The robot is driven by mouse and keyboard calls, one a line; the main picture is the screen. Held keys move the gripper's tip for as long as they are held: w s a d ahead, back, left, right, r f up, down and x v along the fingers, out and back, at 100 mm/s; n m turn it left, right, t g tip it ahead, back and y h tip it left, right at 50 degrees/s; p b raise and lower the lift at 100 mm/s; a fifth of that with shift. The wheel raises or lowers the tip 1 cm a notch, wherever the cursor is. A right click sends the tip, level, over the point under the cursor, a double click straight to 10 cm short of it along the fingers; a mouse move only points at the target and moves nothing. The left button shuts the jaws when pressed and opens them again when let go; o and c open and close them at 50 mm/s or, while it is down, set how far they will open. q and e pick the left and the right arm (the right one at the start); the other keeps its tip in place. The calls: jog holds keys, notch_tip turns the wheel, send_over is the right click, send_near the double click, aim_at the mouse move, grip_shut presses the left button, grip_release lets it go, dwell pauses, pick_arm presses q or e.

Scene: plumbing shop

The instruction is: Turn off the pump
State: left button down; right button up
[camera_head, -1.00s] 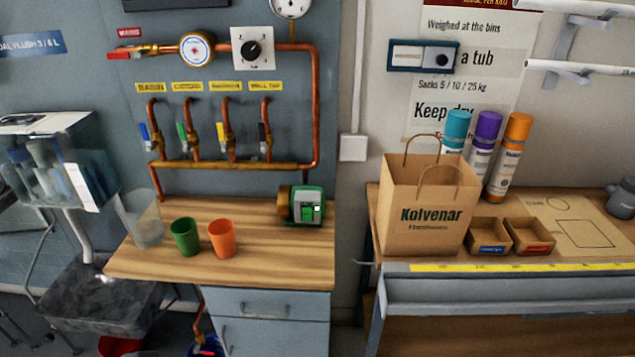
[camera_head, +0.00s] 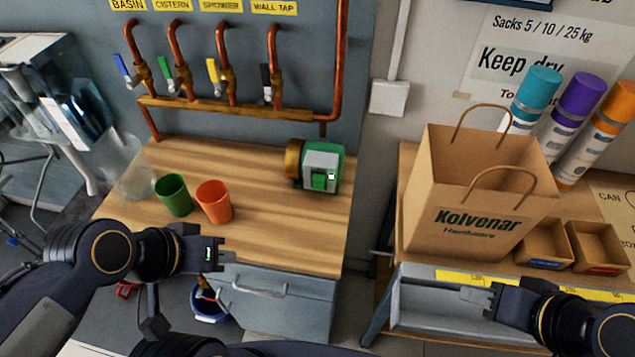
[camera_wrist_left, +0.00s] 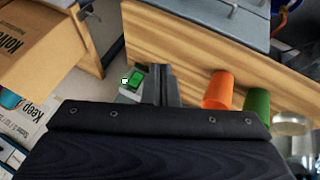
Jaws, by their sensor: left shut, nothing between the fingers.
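The pump (camera_head: 318,167) is a green and grey box with a brass-coloured end, standing on the wooden counter below the copper pipes. A green rocker switch (camera_head: 322,180) and a small white light (camera_head: 332,176) show on its front. In the left wrist view the pump's green switch (camera_wrist_left: 137,78) shows just left of the fingers, and much of the pump is hidden. My left gripper (camera_head: 222,257) is shut and empty at the counter's front edge, apart from the pump. My right gripper (camera_head: 470,292) is by the right bench's front edge; its finger gap is too small to judge.
A green cup (camera_head: 174,195), an orange cup (camera_head: 214,202) and a clear jug (camera_head: 124,165) stand on the counter's left part. A paper bag (camera_head: 480,190) stands on the right bench. The counter (camera_head: 270,225) is bare in front of the pump.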

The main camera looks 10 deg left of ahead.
aim_at(319, 182)
pick_arm(q)
jog(key=w+d+f+m+p, duration=0.1)
jog(key=w+d+m, duration=0.2)
jog(key=w+m, duration=0.6)
jog(key=w+d+f+m+p, duration=0.2)
jog(key=w+d+m, duration=0.2)
jog(key=w+m, duration=0.4)
jog(key=shift+w+m+h, duration=0.3)
jog(key=shift+w+m, duration=0.05)
jog(key=shift+m, duration=0.45)
jog(key=shift+f, duration=0.1)
jog(key=b+x, duration=0.4)
jog(key=x, duration=0.5)
jog(key=shift+d+f, duration=0.1)
jog(key=shift+f, duration=0.35)
jog(key=w, duration=0.3)
jog(key=shift+w+f+p, duration=0.15)
jog(key=shift+f+p, duration=0.05)
jog(key=shift+p, duration=0.15)
jog(key=shift+w+f, duration=0.15)
jog(key=shift+w, duration=0.3)
